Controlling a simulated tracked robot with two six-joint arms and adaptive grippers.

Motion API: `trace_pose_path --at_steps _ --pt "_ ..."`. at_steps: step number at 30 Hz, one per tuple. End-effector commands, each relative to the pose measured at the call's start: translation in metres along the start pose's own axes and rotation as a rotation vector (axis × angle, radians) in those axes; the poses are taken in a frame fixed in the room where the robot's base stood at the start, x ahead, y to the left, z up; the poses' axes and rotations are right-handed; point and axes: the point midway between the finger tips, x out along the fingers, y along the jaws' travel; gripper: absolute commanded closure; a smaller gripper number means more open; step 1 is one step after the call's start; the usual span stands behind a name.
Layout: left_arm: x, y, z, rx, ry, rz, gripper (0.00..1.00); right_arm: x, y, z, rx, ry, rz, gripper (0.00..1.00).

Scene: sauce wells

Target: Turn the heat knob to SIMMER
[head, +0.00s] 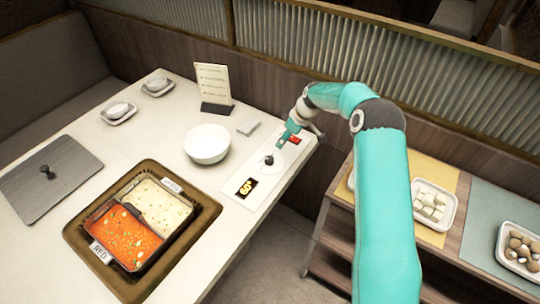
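The heat knob (268,160) is a small dark knob on a white control panel (262,176) at the right edge of the table. I cannot read any SIMMER mark or the knob's exact setting. An amber-lit display (247,188) sits on the panel on the near side of the knob. My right gripper (284,139) comes in from the right on a teal arm. It is pointed down just beyond the knob, apparently apart from it. Its fingers are too small to tell open from shut. My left gripper is out of view.
A divided pot (101,211) with red and pale broth is set in the table. A white bowl (206,144), a menu stand (214,88) and a grey lid (48,176) stand around it. A red patch (295,140) lies beside my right gripper. A side shelf holds food trays (432,205).

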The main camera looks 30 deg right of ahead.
Motion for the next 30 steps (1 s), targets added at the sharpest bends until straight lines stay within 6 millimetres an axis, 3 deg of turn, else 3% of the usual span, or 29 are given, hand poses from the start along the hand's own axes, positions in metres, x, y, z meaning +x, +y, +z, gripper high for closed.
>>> trace_pose_path --at_steps 14,18,24,30 --pt "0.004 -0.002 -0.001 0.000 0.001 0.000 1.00 0.103 -0.004 -0.002 -0.005 -0.002 -0.005 0.38" --pt "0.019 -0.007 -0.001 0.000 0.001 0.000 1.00 0.130 -0.004 -0.002 -0.006 0.000 -0.003 0.38" --pt "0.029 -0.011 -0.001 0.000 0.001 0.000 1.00 0.150 -0.004 -0.003 -0.006 0.000 -0.003 0.38" --pt "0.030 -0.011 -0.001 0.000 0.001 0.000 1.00 0.154 -0.003 -0.004 -0.006 0.000 -0.003 0.38"
